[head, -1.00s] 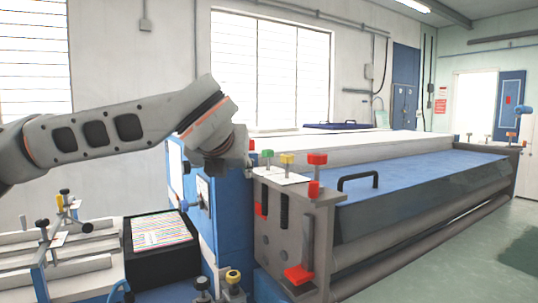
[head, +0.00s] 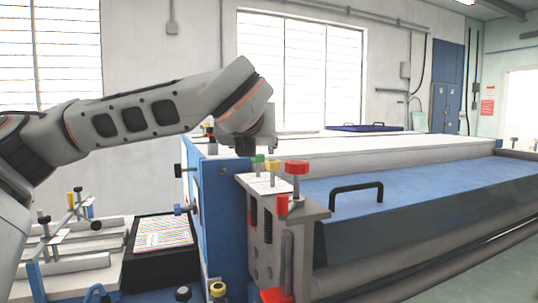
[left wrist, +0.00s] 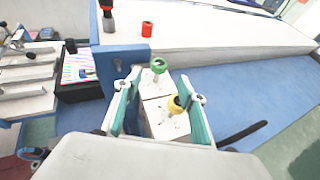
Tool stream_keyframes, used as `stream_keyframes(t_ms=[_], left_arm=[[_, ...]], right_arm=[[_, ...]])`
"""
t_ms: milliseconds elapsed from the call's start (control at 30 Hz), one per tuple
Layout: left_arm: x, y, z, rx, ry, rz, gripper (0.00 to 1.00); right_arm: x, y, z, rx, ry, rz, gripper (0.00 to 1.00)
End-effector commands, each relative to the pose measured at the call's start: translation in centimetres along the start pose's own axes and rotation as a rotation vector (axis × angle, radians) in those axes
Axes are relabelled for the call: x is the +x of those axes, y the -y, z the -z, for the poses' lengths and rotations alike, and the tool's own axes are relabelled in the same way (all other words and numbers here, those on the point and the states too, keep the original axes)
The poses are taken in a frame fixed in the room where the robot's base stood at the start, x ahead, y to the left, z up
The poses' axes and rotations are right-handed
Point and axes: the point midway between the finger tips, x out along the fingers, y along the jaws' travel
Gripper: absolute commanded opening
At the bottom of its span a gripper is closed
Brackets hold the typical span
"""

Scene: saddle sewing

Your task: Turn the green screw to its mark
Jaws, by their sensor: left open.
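The green screw (head: 257,160) stands upright at the left end of the row on top of the grey end bracket (head: 290,225). A yellow screw (head: 272,165) and a larger red knob (head: 297,168) stand to its right. My left gripper (head: 260,152) is directly above or just behind the green screw; the arm hides part of it. In the left wrist view the green screw (left wrist: 158,66) and yellow screw (left wrist: 174,105) lie between the two open, teal-lined fingers, apart from both. The gripper (left wrist: 158,102) is empty. I cannot make out the mark. My right gripper is not in view.
The blue machine cover with a black handle (head: 357,188) lies right of the screws. A black box with a striped pad (head: 163,233) and white rails with clamps (head: 72,240) are at the left. The air above the cover is clear.

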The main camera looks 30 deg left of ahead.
Motion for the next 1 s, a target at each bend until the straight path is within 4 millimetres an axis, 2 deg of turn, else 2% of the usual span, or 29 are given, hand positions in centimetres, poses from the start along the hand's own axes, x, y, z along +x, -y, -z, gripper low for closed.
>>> stream_keyframes(t_ms=[167, 400, 600, 967, 1000], left_arm=[[1.4, 0.0, 0.1, 0.000, -0.003, -0.001, 0.41], [5.2, 0.0, 0.2, 0.001, -0.005, -0.002, 0.41], [7.3, 0.0, 0.1, 0.000, -0.003, -0.001, 0.41], [7.8, 0.0, 0.1, 0.000, -0.001, 0.000, 0.41], [7.8, 0.0, 0.1, 0.000, -0.001, 0.000, 0.33]], right_arm=[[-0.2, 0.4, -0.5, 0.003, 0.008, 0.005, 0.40], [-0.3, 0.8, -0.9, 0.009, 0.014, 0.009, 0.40], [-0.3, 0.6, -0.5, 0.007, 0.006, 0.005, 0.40], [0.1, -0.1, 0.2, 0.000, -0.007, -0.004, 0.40], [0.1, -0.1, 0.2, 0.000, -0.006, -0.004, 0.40]])
